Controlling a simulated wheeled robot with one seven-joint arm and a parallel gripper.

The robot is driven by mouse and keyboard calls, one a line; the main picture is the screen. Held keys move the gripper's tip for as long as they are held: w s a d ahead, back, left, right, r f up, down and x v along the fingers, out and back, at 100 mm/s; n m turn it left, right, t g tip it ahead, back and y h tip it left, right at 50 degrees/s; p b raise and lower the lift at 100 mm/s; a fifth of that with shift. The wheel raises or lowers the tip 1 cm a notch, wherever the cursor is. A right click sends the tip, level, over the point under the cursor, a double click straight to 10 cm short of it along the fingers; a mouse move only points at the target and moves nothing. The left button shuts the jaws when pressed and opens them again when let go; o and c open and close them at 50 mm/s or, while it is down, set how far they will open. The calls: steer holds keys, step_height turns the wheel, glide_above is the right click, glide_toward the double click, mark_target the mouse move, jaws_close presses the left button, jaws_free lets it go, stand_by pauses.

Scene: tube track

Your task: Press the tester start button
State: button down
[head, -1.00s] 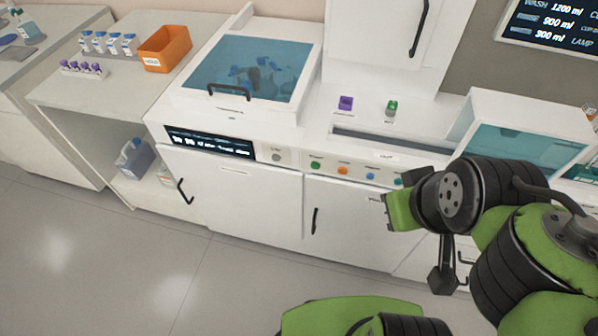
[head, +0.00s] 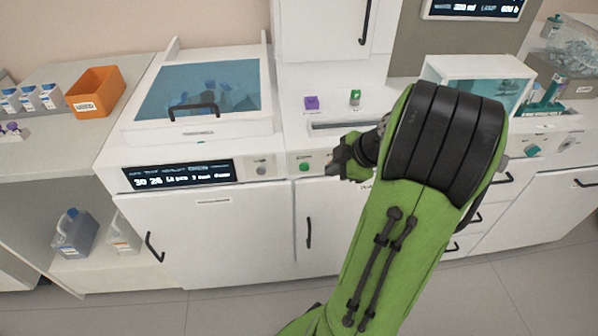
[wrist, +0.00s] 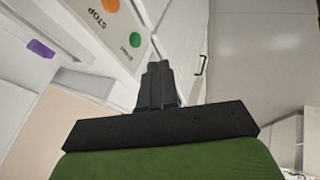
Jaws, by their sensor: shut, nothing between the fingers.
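The green start button (head: 304,167) sits on the white front panel of the tester, to the right of the dark display. It also shows in the wrist view (wrist: 135,40), close to my fingertips, beside an orange button (wrist: 110,5) with the label STOP. My gripper (head: 334,164) is shut and empty, in front of the panel just right of the green button in the head view. In the wrist view, my shut fingers (wrist: 158,70) point towards the panel. A gap seems to remain between fingertips and button. My arm hides the panel's other buttons in the head view.
Left of the green button are a grey knob (head: 261,170) and the lit display (head: 178,176). A blue-lidded unit (head: 200,88) stands above. Door handles (head: 308,232) stick out below.

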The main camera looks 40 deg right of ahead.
mark_target(304, 167)
steer(key=w+f+b, duration=0.1)
steer(key=w+f, duration=0.1)
steer(key=w, duration=0.1)
steer(key=w+f+b, duration=0.1)
steer(key=w+f, duration=0.2)
steer(key=w+d+f+b, duration=0.1)
steer(key=w+f, duration=0.2)
steer(key=shift+f, duration=0.15)
steer(key=shift+w+d, duration=0.15)
steer(key=shift+w, duration=0.05)
